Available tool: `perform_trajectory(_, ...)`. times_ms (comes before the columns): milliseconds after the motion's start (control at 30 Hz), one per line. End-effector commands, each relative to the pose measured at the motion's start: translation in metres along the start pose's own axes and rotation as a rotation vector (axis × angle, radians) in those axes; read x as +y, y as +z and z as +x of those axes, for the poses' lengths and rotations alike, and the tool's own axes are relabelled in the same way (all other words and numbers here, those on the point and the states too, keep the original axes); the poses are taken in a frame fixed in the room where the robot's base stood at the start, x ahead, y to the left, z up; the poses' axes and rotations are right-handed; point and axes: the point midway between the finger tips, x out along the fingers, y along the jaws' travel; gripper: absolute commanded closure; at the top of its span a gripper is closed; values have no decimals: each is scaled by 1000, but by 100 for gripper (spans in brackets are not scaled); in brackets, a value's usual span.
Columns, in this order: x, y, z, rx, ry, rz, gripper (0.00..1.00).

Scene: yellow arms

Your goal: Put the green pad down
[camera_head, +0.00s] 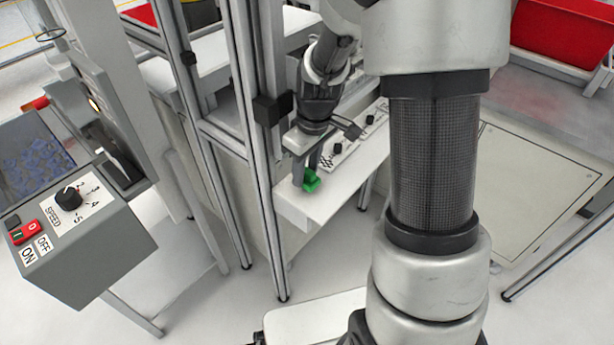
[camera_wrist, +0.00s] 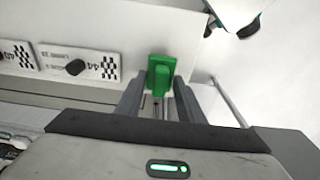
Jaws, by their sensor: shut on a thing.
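The green pad (camera_wrist: 161,73) is held between the two fingertips of my gripper (camera_wrist: 160,95) in the wrist view. In the head view the green pad (camera_head: 310,180) shows at the fingertips of my gripper (camera_head: 306,174), over the left end of a narrow white shelf (camera_head: 328,200). My gripper is shut on the pad. I cannot tell whether the pad touches the shelf. Its far side and underside are hidden.
White panels with black knobs and checkered markers (camera_wrist: 76,64) lie along the shelf beside the pad. A metal frame post (camera_head: 240,130) stands just left of the shelf. A grey control box (camera_head: 80,230) with a speed dial is at the left.

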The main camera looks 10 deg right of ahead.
Motion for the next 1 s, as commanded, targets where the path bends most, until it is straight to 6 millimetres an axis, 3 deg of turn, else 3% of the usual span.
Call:
perform_trajectory(33, -1, 6, 14, -8, -6, 4, 84)
perform_trajectory(100, 0, 6, 21, -6, -4, 4, 84)
perform_trajectory(300, 0, 6, 22, -4, -2, 3, 83)
perform_trajectory(333, 0, 6, 22, -4, -3, 3, 64)
perform_trajectory(433, 0, 6, 22, -4, -3, 3, 47)
perform_trajectory(800, 0, 7, 27, -5, -2, 2, 47)
perform_trajectory(1000, 2, 6, -9, 1, 1, 4, 47)
